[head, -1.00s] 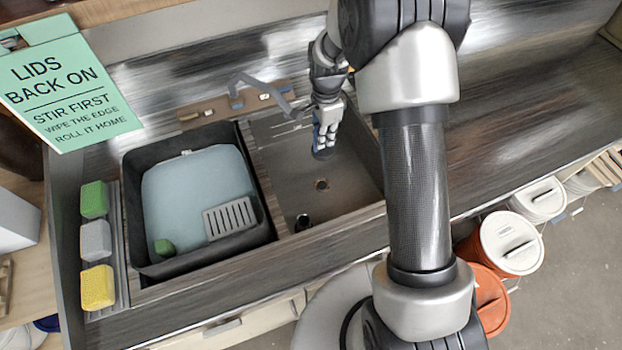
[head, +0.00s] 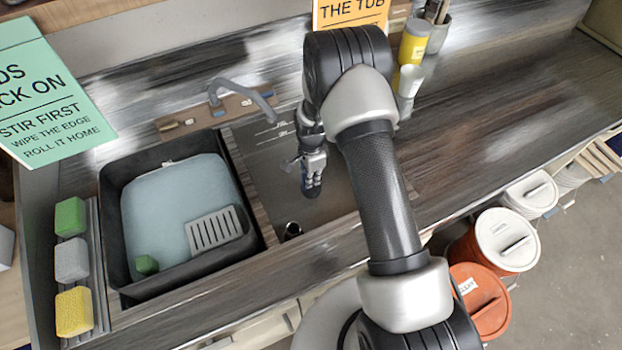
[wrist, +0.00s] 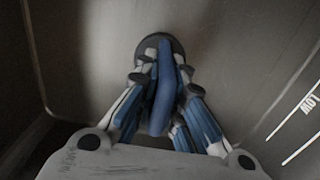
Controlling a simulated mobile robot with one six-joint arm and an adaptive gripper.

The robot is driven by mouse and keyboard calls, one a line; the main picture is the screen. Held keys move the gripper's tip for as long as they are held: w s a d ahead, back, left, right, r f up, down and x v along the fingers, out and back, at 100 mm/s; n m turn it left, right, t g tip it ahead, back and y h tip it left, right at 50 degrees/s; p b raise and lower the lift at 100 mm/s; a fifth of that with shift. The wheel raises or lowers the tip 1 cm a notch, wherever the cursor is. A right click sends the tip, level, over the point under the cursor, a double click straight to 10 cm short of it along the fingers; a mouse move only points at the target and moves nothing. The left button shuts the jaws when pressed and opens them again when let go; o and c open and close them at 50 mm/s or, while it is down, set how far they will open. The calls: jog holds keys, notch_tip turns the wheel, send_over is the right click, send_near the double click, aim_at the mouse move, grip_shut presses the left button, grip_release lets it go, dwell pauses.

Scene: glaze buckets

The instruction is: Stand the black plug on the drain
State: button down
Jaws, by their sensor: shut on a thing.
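My gripper (head: 313,186) is low inside the bare right basin of the sink (head: 262,160). In the wrist view its blue-padded fingers (wrist: 162,95) are closed together around the black plug (wrist: 174,44), whose dark round end shows just beyond the fingertips.
A small dark round thing (head: 292,230) is near the basin's front edge. The left basin holds a black tub (head: 112,215) with pale blue contents and a grate (head: 213,230). A faucet (head: 240,92) stands behind. Sponges (head: 71,260) line the left.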

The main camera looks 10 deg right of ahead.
jog(key=shift+f, duration=0.25)
jog(key=shift+f, duration=0.2)
jog(key=c, duration=1.7)
grip_release()
jog(key=shift+r, duration=0.1)
